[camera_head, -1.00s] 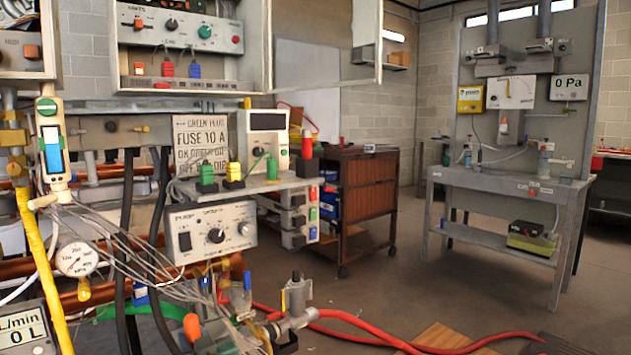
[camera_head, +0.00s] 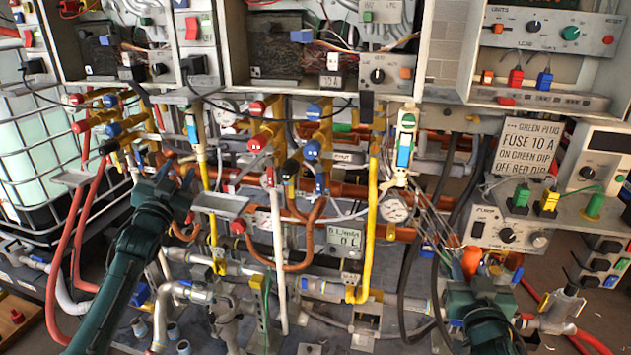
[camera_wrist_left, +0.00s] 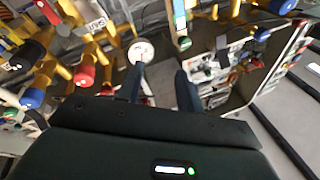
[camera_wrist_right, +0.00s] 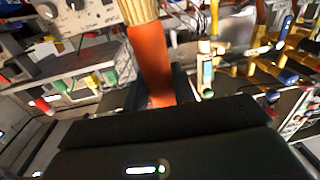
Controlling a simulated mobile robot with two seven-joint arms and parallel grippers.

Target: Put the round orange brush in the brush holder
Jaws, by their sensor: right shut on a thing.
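My right gripper (camera_wrist_right: 158,90) is shut on the round orange brush (camera_wrist_right: 153,62). The brush's orange handle stands out from between the fingers, and its pale bristle end (camera_wrist_right: 139,11) is cut off by the top edge of the right wrist view. In the head view the right gripper (camera_head: 474,283) is at the lower right, with the brush's orange (camera_head: 470,262) just above it. My left gripper (camera_head: 173,177) is at the left, in front of the pipes; the left wrist view shows its fingers (camera_wrist_left: 160,85) apart and empty. I cannot make out a brush holder for certain.
A dense wall of pipes, valves and hoses fills the middle. A shelf with coloured plugs (camera_head: 549,201) and a control box (camera_head: 508,229) lie close to the right gripper. A pressure gauge (camera_head: 394,209) hangs to its left. A caged tank (camera_head: 45,150) stands at the far left.

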